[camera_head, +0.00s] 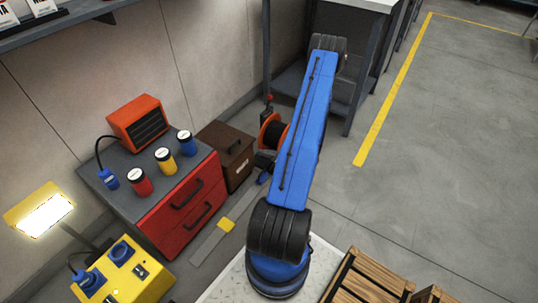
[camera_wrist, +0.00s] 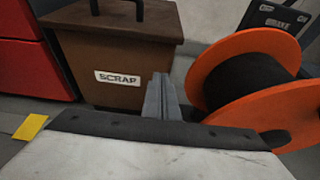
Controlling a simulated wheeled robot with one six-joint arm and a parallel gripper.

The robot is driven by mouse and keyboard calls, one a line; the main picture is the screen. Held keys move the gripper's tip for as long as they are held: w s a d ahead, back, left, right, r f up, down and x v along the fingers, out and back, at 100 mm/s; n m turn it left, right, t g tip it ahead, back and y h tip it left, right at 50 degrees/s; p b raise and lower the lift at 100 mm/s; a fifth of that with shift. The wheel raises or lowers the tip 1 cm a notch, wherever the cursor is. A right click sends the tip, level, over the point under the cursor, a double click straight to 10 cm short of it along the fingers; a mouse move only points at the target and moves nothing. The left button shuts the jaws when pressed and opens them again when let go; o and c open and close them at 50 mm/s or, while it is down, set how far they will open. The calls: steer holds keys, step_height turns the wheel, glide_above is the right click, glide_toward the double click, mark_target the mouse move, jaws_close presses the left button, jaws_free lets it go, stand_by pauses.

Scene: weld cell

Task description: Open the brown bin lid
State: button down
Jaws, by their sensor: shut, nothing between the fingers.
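The brown bin (camera_head: 238,172) stands on the floor beside the red drawer cabinet, with its lid (camera_head: 222,139) down. A dark handle sits on top of the lid. In the wrist view the bin (camera_wrist: 150,62) fills the upper middle, with a white SCRAP label on its front and the black lid handle (camera_wrist: 143,12) at the top edge. My gripper (camera_wrist: 160,80) is shut and empty, in front of the bin and just right of the label. It is apart from the handle. In the head view my arm hides most of the gripper.
An orange cable reel (camera_wrist: 240,75) stands close on the bin's right. The red drawer cabinet (camera_head: 182,215) is on its left, with several small jars and an orange heater (camera_head: 137,122) on top. A wall stands behind. Open floor lies to the right.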

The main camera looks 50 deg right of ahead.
mark_target(252, 150)
steer(key=x, duration=0.4)
steer(key=shift+w+a, duration=0.1)
steer(key=shift+w, duration=0.15)
step_height(252, 150, up, 2)
steer(key=shift+s+r, duration=0.15)
steer(key=shift+s, duration=0.05)
steer(key=shift+r, duration=0.85)
